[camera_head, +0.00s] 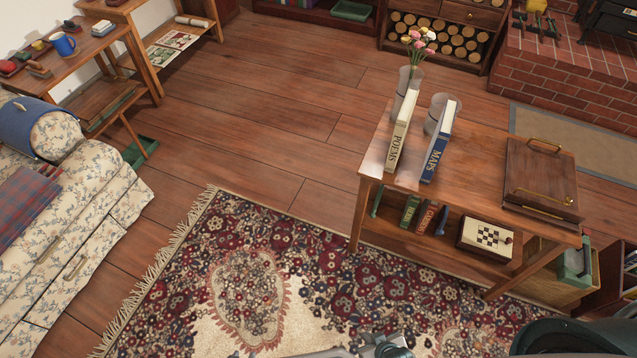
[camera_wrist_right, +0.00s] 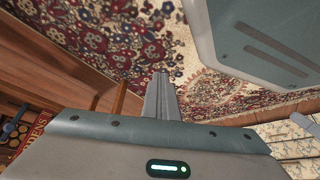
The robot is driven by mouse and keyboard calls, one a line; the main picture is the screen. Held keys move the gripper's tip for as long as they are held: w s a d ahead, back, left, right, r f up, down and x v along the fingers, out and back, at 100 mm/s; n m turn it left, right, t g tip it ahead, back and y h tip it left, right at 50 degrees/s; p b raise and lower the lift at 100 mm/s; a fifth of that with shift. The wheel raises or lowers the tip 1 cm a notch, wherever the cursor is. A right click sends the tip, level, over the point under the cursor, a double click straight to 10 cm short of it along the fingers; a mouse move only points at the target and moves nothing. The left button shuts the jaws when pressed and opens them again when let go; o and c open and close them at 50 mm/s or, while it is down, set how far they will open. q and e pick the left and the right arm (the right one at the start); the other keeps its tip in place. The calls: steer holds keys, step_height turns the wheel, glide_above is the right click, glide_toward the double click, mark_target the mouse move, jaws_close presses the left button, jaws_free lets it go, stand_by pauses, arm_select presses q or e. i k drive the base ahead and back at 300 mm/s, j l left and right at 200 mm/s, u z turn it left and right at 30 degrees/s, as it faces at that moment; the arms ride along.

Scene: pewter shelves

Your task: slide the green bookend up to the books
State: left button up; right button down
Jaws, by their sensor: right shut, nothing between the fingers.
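A narrow dark green upright piece, seemingly the green bookend (camera_head: 376,201), stands on the lower shelf of the wooden table, near its left end. To its right, apart across a gap, stand a green book (camera_head: 409,211), a red book (camera_head: 427,217) and a dark book (camera_head: 441,220). The red book (camera_wrist_right: 25,142) also shows at the lower left of the right wrist view. My right gripper (camera_wrist_right: 161,76) is shut and empty, with patterned rug behind its fingers. The bookend is not identifiable in that view. My left gripper is not clearly in view.
A chess box (camera_head: 485,239) lies right of the shelf books. The rug (camera_head: 250,290) before the table is clear.

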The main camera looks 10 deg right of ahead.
mark_target(372, 215)
steer(key=i+j+u, duration=0.1)
steer(key=i+u, duration=0.6)
steer(key=i, duration=0.15)
steer(key=i+j+z, duration=0.15)
steer(key=i, duration=0.55)
steer(key=i+z, duration=0.3)
steer(key=z, duration=0.15)
steer(key=i+j+z, duration=0.1)
steer(key=i+z, duration=0.15)
steer(key=z, duration=0.25)
steer(key=i+j+z, duration=0.1)
steer(key=z, duration=0.3)
steer(key=i+j+z, duration=0.1)
steer(key=z, duration=0.3)
steer(key=i+j+z, duration=0.15)
steer(key=z, duration=0.25)
steer(key=i+j+z, duration=0.1)
steer(key=j+z, duration=0.15)
steer(key=z, duration=0.15)
steer(key=i+j+z, duration=0.1)
steer(key=j+z, duration=0.3)
steer(key=i+j+z, duration=0.1)
steer(key=j+z, duration=0.5)
steer(key=z, duration=0.15)
steer(key=j+z, duration=0.4)
